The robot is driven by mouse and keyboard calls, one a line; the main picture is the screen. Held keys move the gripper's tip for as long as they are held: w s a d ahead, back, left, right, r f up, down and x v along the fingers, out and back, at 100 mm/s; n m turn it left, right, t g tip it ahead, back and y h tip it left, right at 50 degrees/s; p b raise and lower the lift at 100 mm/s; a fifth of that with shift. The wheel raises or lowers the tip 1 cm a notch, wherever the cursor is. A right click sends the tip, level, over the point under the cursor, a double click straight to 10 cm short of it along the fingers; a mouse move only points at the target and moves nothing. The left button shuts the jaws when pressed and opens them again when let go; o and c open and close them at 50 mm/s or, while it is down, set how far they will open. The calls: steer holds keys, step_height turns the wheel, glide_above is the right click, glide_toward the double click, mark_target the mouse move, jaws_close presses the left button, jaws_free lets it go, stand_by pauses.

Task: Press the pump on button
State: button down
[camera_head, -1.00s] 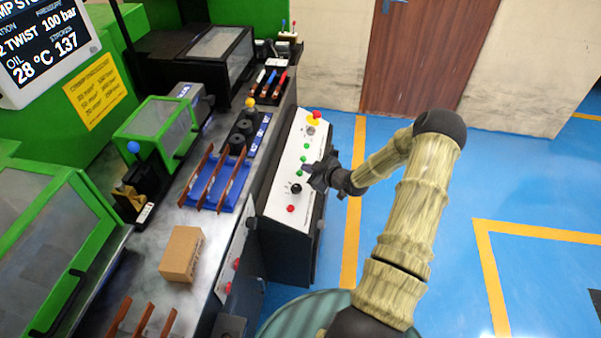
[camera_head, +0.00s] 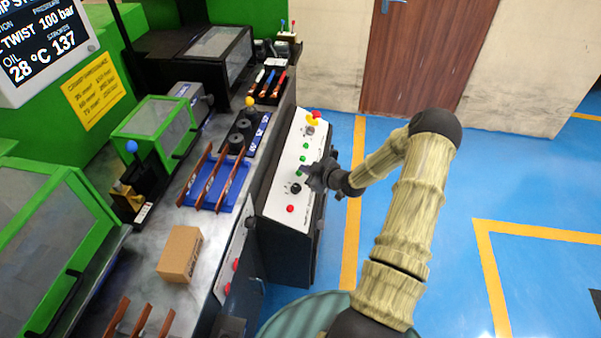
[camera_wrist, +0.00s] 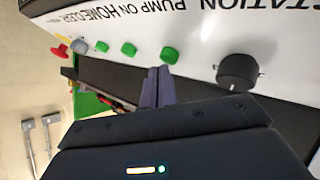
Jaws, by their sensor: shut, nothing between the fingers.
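The sloped white control panel (camera_head: 284,178) carries a row of green buttons. In the wrist view, the green button nearest the black knob (camera_wrist: 238,72) is the pump on button (camera_wrist: 169,56), with the words PUMP ON on the panel above it. The button also shows in the head view (camera_head: 299,169), partly close behind my fingers. My gripper (camera_wrist: 158,72) is shut and empty. Its fingertips point at the panel just below and slightly left of that button in the wrist view. I cannot tell whether they touch it.
Two other green buttons (camera_wrist: 129,48) and a red and yellow emergency stop (camera_head: 315,117) lie further along the panel. A red button (camera_head: 290,209) is at its near end. The bench left of the panel holds a blue rack (camera_head: 228,199) and a cardboard box (camera_head: 180,254). Blue floor on the right is clear.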

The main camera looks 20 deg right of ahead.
steer(key=shift+w+a+f+b, duration=0.1)
steer(key=shift+a+f+b, duration=0.1)
steer(key=shift+f+b, duration=0.2)
stand_by(0.5)
steer(key=shift+r, duration=0.1)
steer(key=shift+s+d+r+p, duration=0.3)
steer(key=shift+d+r+p, duration=0.1)
steer(key=shift+r+p, duration=0.3)
steer(key=shift+r, duration=0.1)
steer(key=r+p, duration=0.1)
steer(key=d+r+p, duration=0.1)
steer(key=r, duration=0.1)
steer(key=s+d+r+p, duration=0.1)
steer(key=shift+s+r, duration=0.1)
steer(key=shift+r, duration=0.05)
stand_by(0.5)
steer(key=shift+a, duration=0.1)
